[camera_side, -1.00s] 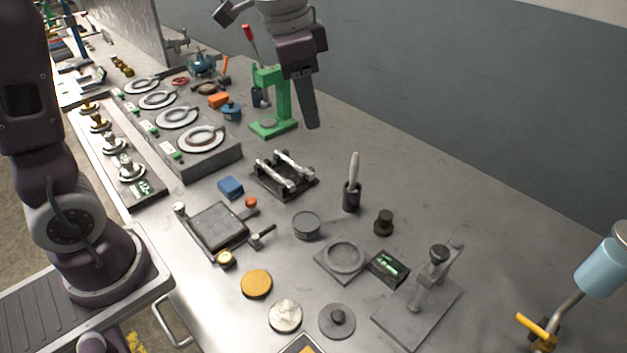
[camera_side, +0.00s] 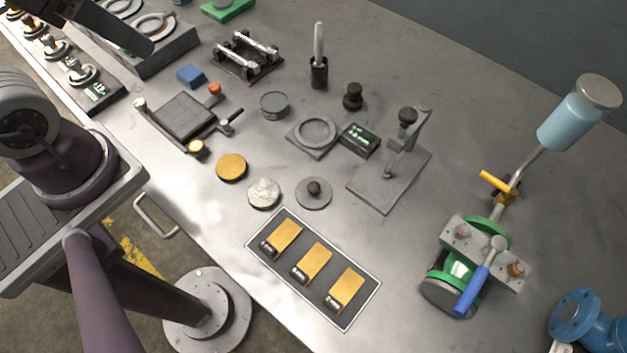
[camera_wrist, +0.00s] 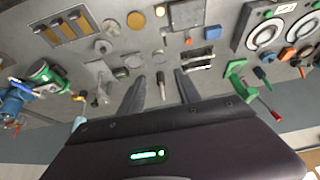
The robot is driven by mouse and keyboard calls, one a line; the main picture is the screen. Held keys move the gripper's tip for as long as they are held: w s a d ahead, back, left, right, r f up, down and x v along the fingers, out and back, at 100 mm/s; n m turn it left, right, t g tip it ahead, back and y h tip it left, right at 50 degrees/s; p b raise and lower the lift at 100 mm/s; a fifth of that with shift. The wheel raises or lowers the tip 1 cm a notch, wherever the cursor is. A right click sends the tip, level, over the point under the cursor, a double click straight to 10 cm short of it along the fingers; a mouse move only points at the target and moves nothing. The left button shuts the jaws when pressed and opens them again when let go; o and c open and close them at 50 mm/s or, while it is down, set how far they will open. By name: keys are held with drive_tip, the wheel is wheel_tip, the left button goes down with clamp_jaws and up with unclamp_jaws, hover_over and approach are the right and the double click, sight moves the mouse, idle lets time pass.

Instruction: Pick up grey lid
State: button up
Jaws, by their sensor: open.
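The grey lid (camera_side: 314,192), a flat round disc with a dark knob on top, lies on the metal bench between a pale round disc and a grey stand. It also shows in the wrist view (camera_wrist: 103,47), at upper left, well apart from my fingers. My gripper (camera_wrist: 160,92) is open and empty, its two dark fingers spread low in the wrist view.
A tray of gold blocks (camera_side: 356,314) lies in front of the lid. A pale disc (camera_side: 264,193) and an orange disc (camera_side: 231,167) lie left of it. A stand with a knobbed lever (camera_side: 365,187) rises to its right. A ring plate (camera_side: 296,139) sits behind it.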

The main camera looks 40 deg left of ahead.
drive_tip(key=shift+o, duration=0.4)
drive_tip(key=o, duration=0.9)
drive_tip(key=shift+o, duration=0.2)
drive_tip(key=n+g, duration=0.6)
drive_tip(key=n, duration=0.7)
hover_over(313, 186)
drive_tip(key=f, duration=1.2)
drive_tip(key=a+f, duration=0.1)
drive_tip(key=f, duration=0.6)
drive_tip(key=shift+w+f, duration=0.1)
drive_tip(key=shift+w, duration=0.1)
drive_tip(key=shift+n, duration=0.3)
drive_tip(key=f, duration=0.5)
drive_tip(key=d+f, duration=0.1)
drive_tip(key=f, duration=0.2)
drive_tip(key=shift+s+f, duration=0.2)
